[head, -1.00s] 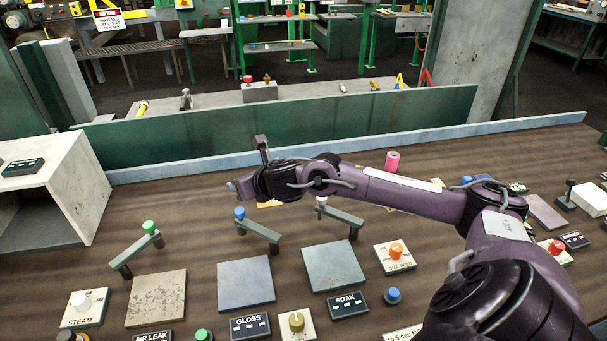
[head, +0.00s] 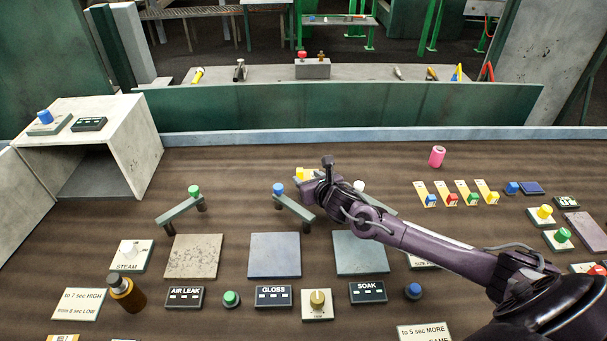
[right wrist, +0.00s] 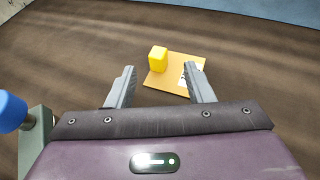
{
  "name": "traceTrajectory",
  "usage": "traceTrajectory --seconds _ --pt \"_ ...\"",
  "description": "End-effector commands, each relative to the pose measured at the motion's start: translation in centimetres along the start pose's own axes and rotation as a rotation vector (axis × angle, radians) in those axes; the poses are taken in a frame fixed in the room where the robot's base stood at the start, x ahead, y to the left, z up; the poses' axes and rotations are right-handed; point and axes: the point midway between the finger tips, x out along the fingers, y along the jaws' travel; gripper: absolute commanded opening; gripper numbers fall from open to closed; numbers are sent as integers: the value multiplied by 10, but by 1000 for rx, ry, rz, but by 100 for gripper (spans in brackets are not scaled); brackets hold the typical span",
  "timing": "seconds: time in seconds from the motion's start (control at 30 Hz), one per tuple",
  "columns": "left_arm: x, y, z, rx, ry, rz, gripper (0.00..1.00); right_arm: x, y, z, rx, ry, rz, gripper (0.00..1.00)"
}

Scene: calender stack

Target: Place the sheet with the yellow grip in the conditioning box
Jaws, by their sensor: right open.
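The sheet with the yellow grip (right wrist: 158,58) is a tan-orange card with a yellow block at its left and a white label at its right. It lies flat on the brown table. In the head view its yellow grip (head: 301,174) shows just behind my right gripper (head: 316,178), which hides part of the sheet. In the right wrist view my right gripper's fingers (right wrist: 160,76) are open and empty, with the sheet ahead of and between their tips. A pale open-fronted box (head: 140,150), apparently the conditioning box, stands at the left. My left gripper is not in view.
Levers with a green knob (head: 194,191) and a blue knob (head: 278,188) stand near the gripper. Several small colour-gripped cards (head: 447,194) and a pink cylinder (head: 437,156) are at right.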

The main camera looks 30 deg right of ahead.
Motion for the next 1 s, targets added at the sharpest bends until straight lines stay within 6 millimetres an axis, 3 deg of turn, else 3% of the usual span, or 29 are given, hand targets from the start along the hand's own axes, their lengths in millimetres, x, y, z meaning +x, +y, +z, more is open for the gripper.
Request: traceTrajectory --seconds 0.5,0.83,1.0 --pt "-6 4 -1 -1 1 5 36 54 0 1 2 0 0 47" --pt "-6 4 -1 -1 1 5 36 58 1 1 0 0 2 47" --pt "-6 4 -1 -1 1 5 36 58 1 1 0 0 2 25"
